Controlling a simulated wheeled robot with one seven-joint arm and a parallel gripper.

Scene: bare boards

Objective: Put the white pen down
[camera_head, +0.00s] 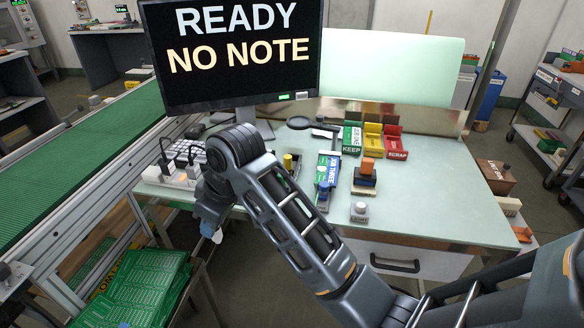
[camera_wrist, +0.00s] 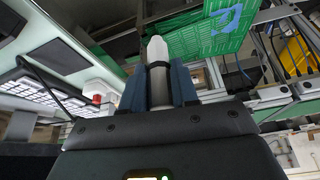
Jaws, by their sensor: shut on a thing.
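The white pen (camera_wrist: 158,55) is upright between the two blue fingers of my gripper (camera_wrist: 160,85) in the wrist view. My gripper is shut on it, and its white rounded end sticks out past the fingertips. In the head view my gripper (camera_head: 212,220) hangs off the left front edge of the pale green table (camera_head: 430,205). A small white tip (camera_head: 217,236) shows just below it. The arm hides part of the tabletop.
Green circuit boards (camera_head: 140,285) are stacked at lower left, below the gripper. A green conveyor (camera_head: 90,140) runs along the left. The front right tabletop is clear. A monitor (camera_head: 235,50) stands behind.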

